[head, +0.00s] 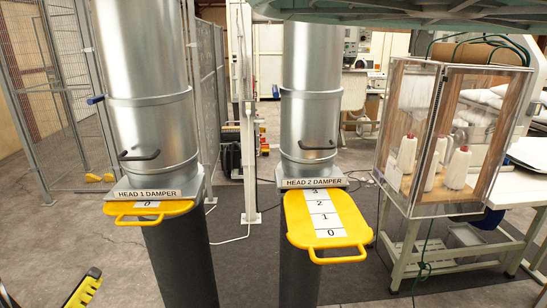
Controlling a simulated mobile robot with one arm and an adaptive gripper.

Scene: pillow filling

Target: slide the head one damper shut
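The head one damper is a yellow slide plate (148,210) with a loop handle at its front edge. It sits under the left metal duct (150,100), below a label (147,194) reading HEAD 1 DAMPER. Only the number 0 shows on its white strip, and most of the plate is inside the slot.
A mesh fence (50,75) is at the left. A yellow and black object (84,289) is at the lower left. Dark pipes run below both dampers, with floor between them.

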